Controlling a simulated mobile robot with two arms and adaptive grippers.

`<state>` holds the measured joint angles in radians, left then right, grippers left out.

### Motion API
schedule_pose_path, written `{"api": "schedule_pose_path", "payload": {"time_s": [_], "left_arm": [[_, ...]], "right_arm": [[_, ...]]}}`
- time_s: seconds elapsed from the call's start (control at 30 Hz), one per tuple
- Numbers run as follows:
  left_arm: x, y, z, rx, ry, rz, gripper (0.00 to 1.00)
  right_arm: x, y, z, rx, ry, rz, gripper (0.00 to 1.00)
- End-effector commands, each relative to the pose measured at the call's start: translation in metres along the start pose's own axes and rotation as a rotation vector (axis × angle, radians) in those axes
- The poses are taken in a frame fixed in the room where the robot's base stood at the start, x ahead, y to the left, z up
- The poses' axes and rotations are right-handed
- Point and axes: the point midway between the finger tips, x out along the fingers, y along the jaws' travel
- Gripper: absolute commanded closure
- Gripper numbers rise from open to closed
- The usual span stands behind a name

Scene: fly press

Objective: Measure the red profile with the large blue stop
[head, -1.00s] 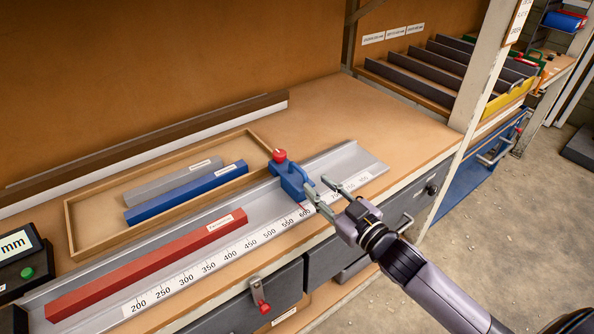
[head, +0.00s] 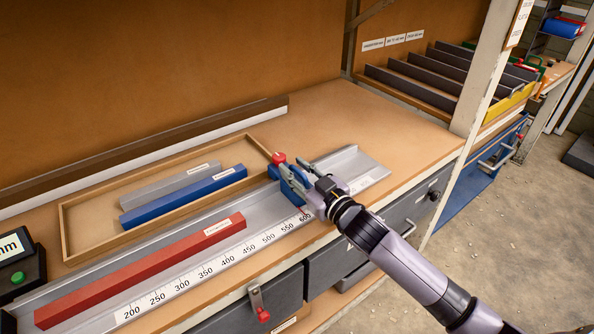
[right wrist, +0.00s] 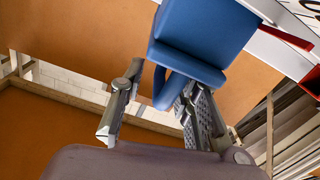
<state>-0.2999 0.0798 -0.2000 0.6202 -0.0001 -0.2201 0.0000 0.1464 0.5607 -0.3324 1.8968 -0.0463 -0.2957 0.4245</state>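The red profile (head: 140,268) lies along the grey measuring rail (head: 345,160), behind its printed scale. The large blue stop (head: 289,188), with a red knob (head: 278,158), sits on the rail near the 600 mark, with a gap between it and the profile's right end. My right gripper (head: 288,174) is at the stop and partly hides it. In the right wrist view the stop (right wrist: 200,35) is ahead, and a narrow blue part reaches between the spread fingers (right wrist: 160,105), nearer the right finger. A gap shows at the left finger. My left gripper is not in view.
A wooden tray (head: 66,232) behind the rail holds a blue profile (head: 185,194) and a grey profile (head: 165,183). A display box with a green button (head: 18,277) stands at the left. A post (head: 487,90) rises at the right. The bench behind the stop is clear.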

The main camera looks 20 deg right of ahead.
Motion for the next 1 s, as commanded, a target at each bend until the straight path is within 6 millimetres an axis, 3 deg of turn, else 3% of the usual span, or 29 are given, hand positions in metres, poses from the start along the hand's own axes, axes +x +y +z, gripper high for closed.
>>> {"api": "schedule_pose_path", "payload": {"time_s": [0.4,1.0], "left_arm": [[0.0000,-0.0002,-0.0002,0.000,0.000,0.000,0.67],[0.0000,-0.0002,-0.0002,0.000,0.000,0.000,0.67]], "right_arm": [[-0.0002,0.0004,-0.0002,-0.001,0.001,0.001,0.99],[-0.0002,0.0016,-0.0006,-0.005,0.001,0.003,1.00]]}}
